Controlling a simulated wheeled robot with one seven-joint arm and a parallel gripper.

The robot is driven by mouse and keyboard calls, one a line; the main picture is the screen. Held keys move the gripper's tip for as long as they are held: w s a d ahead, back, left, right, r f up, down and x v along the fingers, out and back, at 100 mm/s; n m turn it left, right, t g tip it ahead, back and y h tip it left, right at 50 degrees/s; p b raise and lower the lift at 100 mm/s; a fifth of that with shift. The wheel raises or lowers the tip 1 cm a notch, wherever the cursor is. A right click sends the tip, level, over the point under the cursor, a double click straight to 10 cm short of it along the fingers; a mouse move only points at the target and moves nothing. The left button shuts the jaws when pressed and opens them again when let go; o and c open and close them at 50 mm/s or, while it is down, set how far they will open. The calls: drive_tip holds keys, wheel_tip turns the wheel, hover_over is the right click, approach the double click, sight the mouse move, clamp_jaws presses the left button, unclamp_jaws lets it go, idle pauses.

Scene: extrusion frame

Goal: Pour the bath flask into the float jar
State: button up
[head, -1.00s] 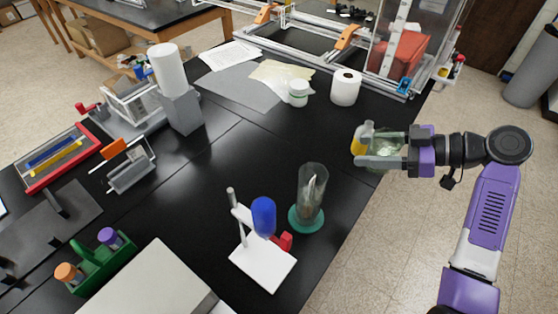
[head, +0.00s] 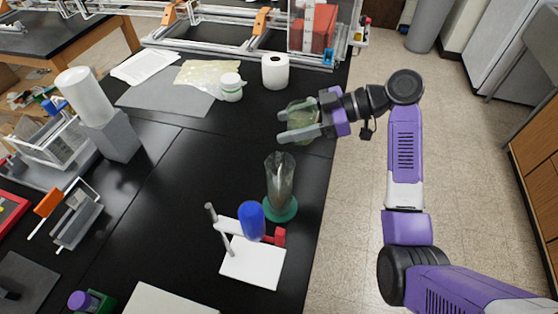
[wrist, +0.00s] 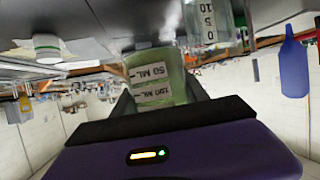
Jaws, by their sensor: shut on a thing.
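The bath flask is a pale green, see-through vessel (head: 303,118) between the fingers of my gripper (head: 284,124). My gripper is shut on it, above the bench's right edge. In the wrist view the flask (wrist: 160,82) shows labels reading 50 ML and 100 ML; its tilt and mouth are hard to make out. The float jar (head: 280,178) is a tall clear cylinder standing upright on a green base, with a pale slender thing inside. It is nearer the head camera than the flask, and the two are apart. A clear vessel with a number scale shows at the wrist view's top.
A white stand (head: 252,262) with a blue piece (head: 251,220) and a red clamp is just in front of the jar. A paper roll (head: 275,71) and a small lidded jar (head: 231,87) stand behind. The bench middle, left of the jar, is clear.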

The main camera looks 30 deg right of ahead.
sight(292, 120)
drive_tip(key=shift+s+a+r+n+h, duration=0.2)
drive_tip(key=shift+s+a+n+h, duration=0.1)
drive_tip(key=shift+n+h, duration=0.2)
drive_tip(key=shift+s+a+r+n+t+h+p, duration=0.15)
drive_tip(key=shift+a+r+n+h+p, duration=0.15)
drive_tip(key=shift+r, duration=0.25)
drive_tip(key=shift+s+a+r+n+t+h+p, duration=0.1)
drive_tip(key=shift+a+r+n+t+h+p, duration=0.15)
drive_tip(key=shift+r, duration=0.3)
drive_tip(key=a+n+h, duration=0.1)
drive_tip(key=s+n+t+h, duration=0.1)
drive_tip(key=shift+a+r+h, duration=0.35)
drive_tip(key=shift+r, duration=0.05)
drive_tip(key=shift+f+n+h+b, duration=0.25)
drive_tip(key=shift+f+h+b, duration=0.05)
drive_tip(key=shift+b, duration=0.4)
drive_tip(key=shift+r+n+t+h+b, duration=0.4)
drive_tip(key=shift+n+h+b, duration=0.1)
drive_tip(key=shift+h+b, duration=0.1)
idle(0.4)
drive_tip(key=shift+f+n+t+h+b, duration=0.6)
drive_tip(key=shift+f+n+h+b, duration=0.15)
drive_tip(key=shift+b, duration=1.7)
idle(1.6)
